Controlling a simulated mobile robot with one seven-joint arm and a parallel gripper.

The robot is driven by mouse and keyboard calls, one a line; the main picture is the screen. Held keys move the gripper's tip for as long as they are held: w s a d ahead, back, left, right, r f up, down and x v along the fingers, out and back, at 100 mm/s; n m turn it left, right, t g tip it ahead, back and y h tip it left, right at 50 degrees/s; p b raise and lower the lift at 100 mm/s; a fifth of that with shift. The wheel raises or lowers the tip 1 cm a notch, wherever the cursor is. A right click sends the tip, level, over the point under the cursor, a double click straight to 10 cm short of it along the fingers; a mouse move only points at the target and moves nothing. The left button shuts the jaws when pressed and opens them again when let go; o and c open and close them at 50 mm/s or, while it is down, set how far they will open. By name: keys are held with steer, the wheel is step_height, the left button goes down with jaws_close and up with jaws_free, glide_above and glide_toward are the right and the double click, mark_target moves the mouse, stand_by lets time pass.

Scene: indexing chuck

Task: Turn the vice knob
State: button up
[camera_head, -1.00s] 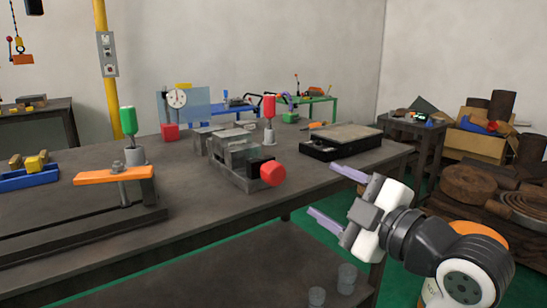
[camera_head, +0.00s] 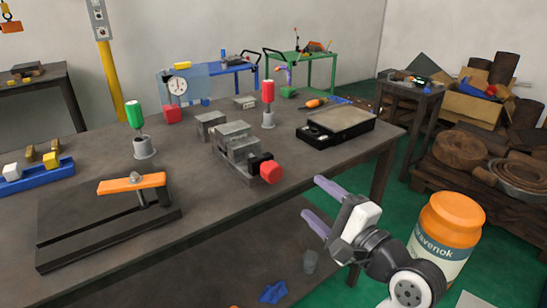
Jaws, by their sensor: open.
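The vice (camera_head: 238,150) is a grey metal block assembly on the workbench, right of the middle of the bench top. Its red knob (camera_head: 271,172) sticks out at the front on a black collar, facing the bench's front edge. My gripper (camera_head: 310,202) is open and empty, with two pale purple fingers spread apart. It is off the front edge of the bench, to the right of and a little lower in the picture than the knob, with a gap between them. Nothing hides the knob.
A black case (camera_head: 337,126) lies right of the vice. A red-handled tool (camera_head: 268,100) stands behind it, and a green-handled one (camera_head: 135,112) to the left. An orange-arm clamp plate (camera_head: 110,220) is at front left. An orange canister (camera_head: 446,235) stands right of my arm.

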mark_target(276, 176)
steer(key=w+a+m+p, duration=0.1)
steer(key=w+a+m, duration=0.2)
steer(key=w+a+m+p, duration=0.2)
steer(key=w+m, duration=0.2)
steer(key=w+a+m+p, duration=0.1)
steer(key=w+a+m, duration=0.2)
steer(key=m, duration=0.1)
steer(key=shift+w+a+f+h, duration=0.2)
steer(key=shift+a+f+h, duration=0.1)
steer(key=shift+c, duration=0.4)
steer(key=c, duration=0.9)
steer(key=shift+n+p, duration=0.3)
steer(key=shift+p, duration=0.05)
